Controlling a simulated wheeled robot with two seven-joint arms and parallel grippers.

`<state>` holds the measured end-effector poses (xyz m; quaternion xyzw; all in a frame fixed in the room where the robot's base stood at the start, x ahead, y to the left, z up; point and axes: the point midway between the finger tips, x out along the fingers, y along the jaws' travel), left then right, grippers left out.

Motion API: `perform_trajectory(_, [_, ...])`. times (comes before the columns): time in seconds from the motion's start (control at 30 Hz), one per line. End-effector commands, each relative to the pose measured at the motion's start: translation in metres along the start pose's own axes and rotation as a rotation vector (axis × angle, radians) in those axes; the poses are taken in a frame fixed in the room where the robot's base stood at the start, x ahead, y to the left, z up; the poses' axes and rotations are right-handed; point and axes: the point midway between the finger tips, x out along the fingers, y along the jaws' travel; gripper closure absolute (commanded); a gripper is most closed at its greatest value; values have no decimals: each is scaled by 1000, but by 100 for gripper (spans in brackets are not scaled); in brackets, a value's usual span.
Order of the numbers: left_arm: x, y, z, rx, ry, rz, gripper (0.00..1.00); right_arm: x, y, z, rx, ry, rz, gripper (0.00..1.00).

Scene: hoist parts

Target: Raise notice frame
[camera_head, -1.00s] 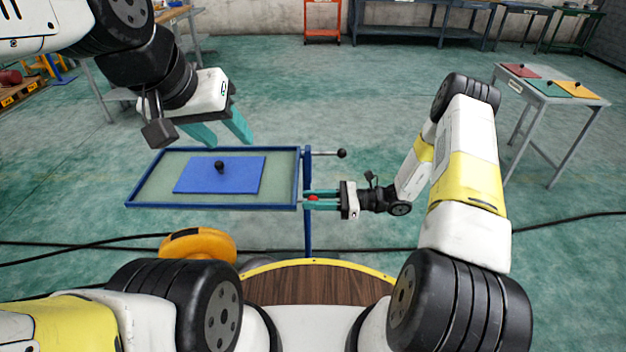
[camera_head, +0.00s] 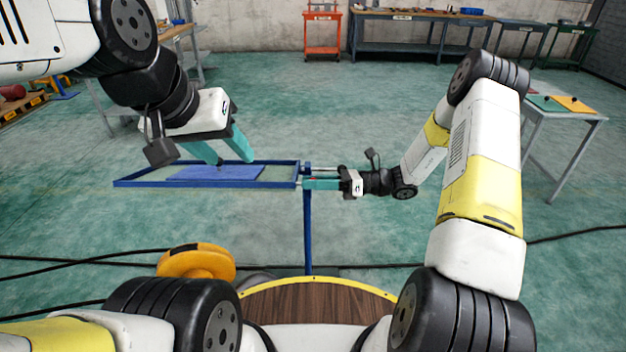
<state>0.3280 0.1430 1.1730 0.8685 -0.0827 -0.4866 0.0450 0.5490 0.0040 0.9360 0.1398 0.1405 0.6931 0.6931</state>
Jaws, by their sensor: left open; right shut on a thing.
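The notice frame (camera_head: 150,184) is a shallow blue-rimmed tray on a blue post (camera_head: 308,235), seen almost edge-on. A blue panel (camera_head: 240,173) lies in it. The panel's dark knob is mostly hidden by my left fingers. My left gripper (camera_head: 233,161) is open above the panel, its fingertips close to the knob; I cannot tell whether they touch. The grip is mostly hidden between the teal fingers.
A grey side table (camera_head: 570,113) with a green and a yellow panel stands at the right. An orange round object (camera_head: 196,262) is on the floor before my base. Black cables cross the floor. An orange cart (camera_head: 322,36) and workbenches stand at the back.

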Motion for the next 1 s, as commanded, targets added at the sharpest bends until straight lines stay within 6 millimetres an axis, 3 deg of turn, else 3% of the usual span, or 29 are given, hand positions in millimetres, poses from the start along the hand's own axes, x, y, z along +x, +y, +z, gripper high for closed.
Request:
perform_trajectory(0.2, [0,0,0,0,0,0,52,-1,-3,29,94,-3,-1,100])
perform_trajectory(0.5, [0,0,0,0,0,0,52,-1,-8,54,194,-3,-1,100])
perform_trajectory(1.0, [0,0,0,0,0,0,52,-1,-12,68,242,-5,-2,100])
